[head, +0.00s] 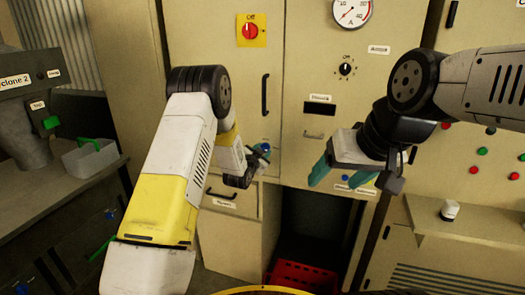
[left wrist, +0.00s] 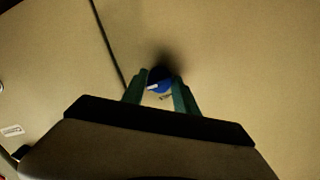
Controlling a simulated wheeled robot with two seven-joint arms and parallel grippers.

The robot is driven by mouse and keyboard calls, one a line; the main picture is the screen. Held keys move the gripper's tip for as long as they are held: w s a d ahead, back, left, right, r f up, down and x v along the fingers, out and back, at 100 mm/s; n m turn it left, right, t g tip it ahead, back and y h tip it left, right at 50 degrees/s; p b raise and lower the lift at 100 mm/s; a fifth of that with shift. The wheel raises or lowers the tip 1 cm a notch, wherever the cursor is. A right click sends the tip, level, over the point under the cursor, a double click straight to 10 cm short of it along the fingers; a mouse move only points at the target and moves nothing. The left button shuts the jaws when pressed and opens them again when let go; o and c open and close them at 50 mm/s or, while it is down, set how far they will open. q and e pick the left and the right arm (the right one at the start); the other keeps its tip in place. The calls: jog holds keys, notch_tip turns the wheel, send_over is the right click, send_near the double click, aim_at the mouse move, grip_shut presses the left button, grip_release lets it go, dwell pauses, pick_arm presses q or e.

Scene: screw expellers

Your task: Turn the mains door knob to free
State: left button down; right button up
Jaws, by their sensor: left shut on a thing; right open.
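The mains door knob (left wrist: 160,80) is a blue round knob with a white pointer mark, on the beige cabinet door. The green fingers of my left gripper (left wrist: 161,93) are shut on it, one on each side, in the left wrist view. The pointer lies near level, tilted slightly. In the head view my left gripper (head: 258,158) is at the door's lower right, and the blue knob (head: 265,147) is partly hidden by it. My right gripper (head: 338,178) is open and empty, its teal fingers apart in front of the cabinet panel to the right.
A red switch on a yellow plate (head: 251,30) is on the door above. A black door handle (head: 265,95) stands just above the knob. A dial gauge (head: 352,10) and a black selector (head: 346,69) are on the panel to the right. A red crate (head: 300,278) sits in the opening below.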

pick_arm(q)
jog(key=shift+a+m, duration=0.1)
jog(key=shift+m, duration=0.3)
jog(key=c, duration=1)
grip_release()
jog(key=shift+o, duration=0.2)
jog(key=v, duration=0.7)
jog(key=shift+s, duration=0.4)
jog(key=shift+r, duration=0.1)
